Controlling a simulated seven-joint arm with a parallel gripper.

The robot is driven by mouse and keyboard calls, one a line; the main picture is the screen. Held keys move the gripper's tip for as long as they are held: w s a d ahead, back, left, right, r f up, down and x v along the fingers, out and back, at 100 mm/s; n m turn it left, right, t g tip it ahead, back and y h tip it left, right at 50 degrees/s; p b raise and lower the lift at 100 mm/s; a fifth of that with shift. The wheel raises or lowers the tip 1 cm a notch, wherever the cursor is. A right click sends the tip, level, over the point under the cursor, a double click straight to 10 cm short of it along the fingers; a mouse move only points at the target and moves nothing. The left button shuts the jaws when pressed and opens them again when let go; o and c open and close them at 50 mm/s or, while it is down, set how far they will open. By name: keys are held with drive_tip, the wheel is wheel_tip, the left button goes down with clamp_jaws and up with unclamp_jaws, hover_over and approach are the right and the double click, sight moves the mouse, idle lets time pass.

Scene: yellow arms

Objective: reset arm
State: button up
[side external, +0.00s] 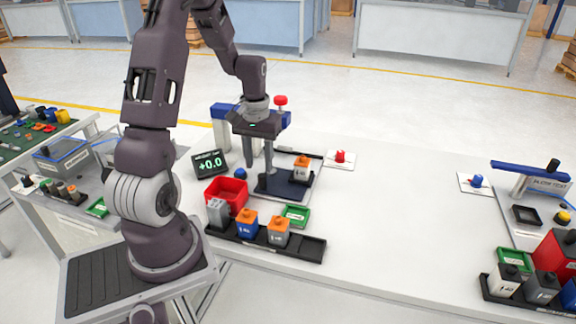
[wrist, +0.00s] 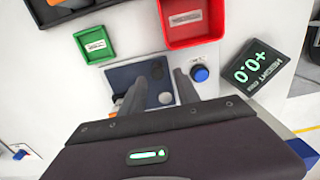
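My gripper (side external: 258,163) hangs pointing down over the dark blue plate (side external: 270,188) in the side view. Its two fingers are apart, with nothing seen between them. In the wrist view my gripper (wrist: 160,92) also shows its fingers spread over the plate (wrist: 125,76), with a pale round spot (wrist: 166,98) visible in the gap. A grey block with an orange top (side external: 301,171) stands upright on the plate, to the right of the fingers.
A display (side external: 210,163) reads +0.0. Near it are a blue button (side external: 240,173), a red bin (side external: 226,193) and a green tray (side external: 295,215). A black rack (side external: 310,249) holds several blocks. A red button (side external: 340,156) lies right. The table's middle right is clear.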

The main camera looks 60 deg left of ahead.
drive_tip(key=shift+r, duration=1.25)
drive_tip(key=d+r+m+t+y, duration=0.1)
drive_tip(key=d+r+m+t, duration=0.15)
drive_tip(key=d+r, duration=0.6)
drive_tip(key=s+d+r+m+t, duration=0.1)
drive_tip(key=s+d+r+m, duration=0.2)
drive_tip(key=s+d, duration=0.3)
drive_tip(key=s+d+r+m+t+h, duration=0.1)
drive_tip(key=s+d+r+m+t, duration=0.1)
drive_tip(key=d, duration=0.8)
drive_tip(key=s+r+m, duration=0.1)
drive_tip(key=s+r, duration=0.1)
drive_tip(key=s, duration=0.1)
drive_tip(key=shift+s+d+r, duration=0.3)
drive_tip(key=shift+s+r, duration=0.05)
drive_tip(key=shift+s, duration=0.05)
